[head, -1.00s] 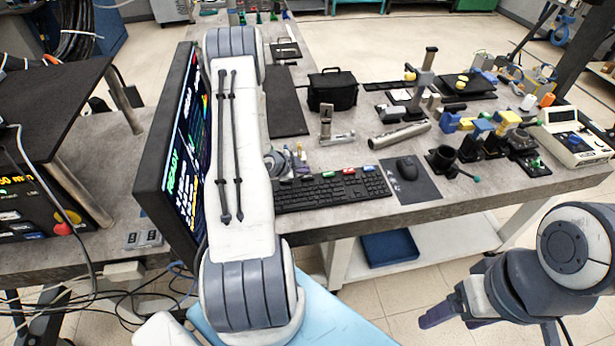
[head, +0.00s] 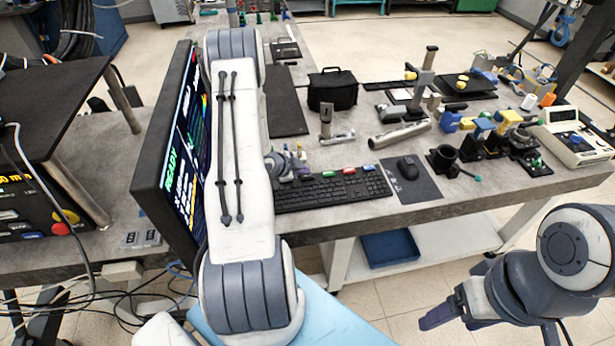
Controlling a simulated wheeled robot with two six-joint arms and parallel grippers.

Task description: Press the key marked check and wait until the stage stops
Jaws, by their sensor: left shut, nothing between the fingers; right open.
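A black keyboard (head: 330,190) lies on the grey bench. Along its back edge are a green key (head: 328,174), a red key (head: 349,171) and a blue key (head: 368,168); their markings are too small to read. My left gripper (head: 298,163) is shut and empty by the keyboard's back left corner, partly hidden behind my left forearm. I cannot tell whether it touches anything. The monitor (head: 172,150) shows READY in green. Blue and yellow blocks on black mounts (head: 485,130) stand at the right; I cannot tell which part is the stage. My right gripper (head: 440,313) is open and empty, in front of the bench.
A mouse (head: 408,168) lies on a dark pad right of the keyboard. Loose cables hang at the lower left.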

